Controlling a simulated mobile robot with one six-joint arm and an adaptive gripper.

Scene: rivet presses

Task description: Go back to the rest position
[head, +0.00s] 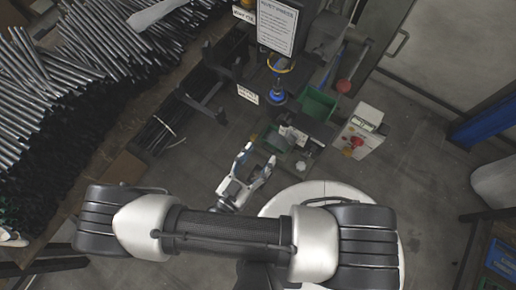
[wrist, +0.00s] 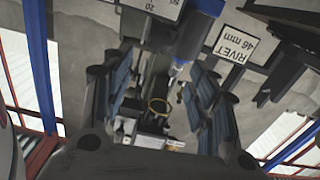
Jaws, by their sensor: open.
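My gripper (head: 257,166) is open and empty in the head view, above the floor just in front of the rivet press (head: 277,92). In the wrist view its two fingers (wrist: 160,100) stand apart on either side, with the press's blue cylinder (wrist: 197,25) and a brass-coloured ring (wrist: 158,105) seen beyond and between them. My arm stretches across the bottom of the head view.
A rack piled with metal rods (head: 60,75) fills the left. Green bins (head: 318,103) and a control box with a red button (head: 357,140) stand by the press. A "RIVET 46 mm" sign (wrist: 235,42) hangs near the press.

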